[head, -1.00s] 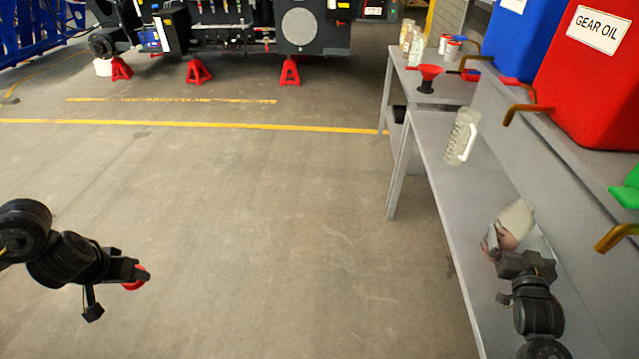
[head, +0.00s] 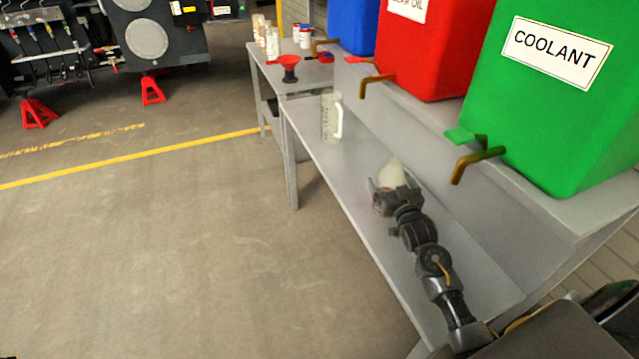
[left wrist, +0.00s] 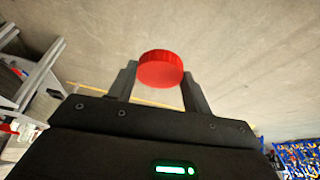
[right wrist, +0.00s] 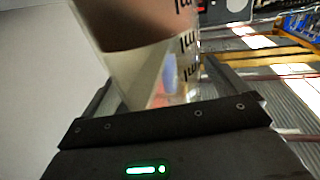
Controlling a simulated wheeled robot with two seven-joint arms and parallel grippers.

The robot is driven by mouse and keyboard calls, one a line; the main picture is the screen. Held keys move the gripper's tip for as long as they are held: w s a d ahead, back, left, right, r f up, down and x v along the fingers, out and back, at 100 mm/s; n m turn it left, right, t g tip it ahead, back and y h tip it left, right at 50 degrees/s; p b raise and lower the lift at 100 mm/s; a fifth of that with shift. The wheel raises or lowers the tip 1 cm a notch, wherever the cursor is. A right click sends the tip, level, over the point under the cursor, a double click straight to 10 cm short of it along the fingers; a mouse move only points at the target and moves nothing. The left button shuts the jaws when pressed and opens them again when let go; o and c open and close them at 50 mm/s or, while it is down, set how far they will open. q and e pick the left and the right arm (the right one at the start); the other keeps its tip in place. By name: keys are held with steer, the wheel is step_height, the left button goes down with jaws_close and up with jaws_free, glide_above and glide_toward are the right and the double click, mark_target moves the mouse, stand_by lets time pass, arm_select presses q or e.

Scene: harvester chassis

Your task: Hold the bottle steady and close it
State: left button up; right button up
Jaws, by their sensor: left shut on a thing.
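The bottle (head: 395,172) stands on the grey bench, clear whitish above with pinkish-brown contents lower down. In the right wrist view the bottle (right wrist: 150,50) is close up, with dark "ml" marks. My right gripper (head: 383,197) is at the bottle with its fingers on either side. Whether they press on it I cannot tell. The bottle's mouth is not clear to see. My left gripper (left wrist: 160,85) is shut on a red cap (left wrist: 161,68), held over the floor. The left gripper and cap are outside the head view.
A clear jug (head: 329,118) stands farther along the bench (head: 310,150). Red and green tanks (head: 430,60) with brass taps (head: 478,163) rise at the right. The floor at left is open.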

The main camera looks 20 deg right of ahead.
mark_target(393, 174)
steer(key=c, duration=1.2)
arm_select(q)
steer(key=shift+f, duration=0.15)
arm_select(e)
steer(key=shift+r, duration=0.45)
arm_select(q)
steer(key=shift+f+b, duration=0.4)
steer(key=shift+b, duration=0.15)
arm_select(e)
step_height(393, 174, up, 3)
steer(key=shift+s+a+f, duration=0.1)
arm_select(q)
steer(key=shift+f, duration=0.15)
steer(key=shift+f+b, duration=0.55)
steer(key=shift+b, duration=0.2)
arm_select(e)
steer(key=s+a+r, duration=0.6)
steer(key=s, duration=0.1)
steer(key=s+a+r, duration=0.2)
steer(key=s+r, duration=0.1)
steer(key=shift+s+a+r, duration=0.2)
steer(key=shift+s+a, duration=0.05)
steer(key=shift+a, duration=0.15)
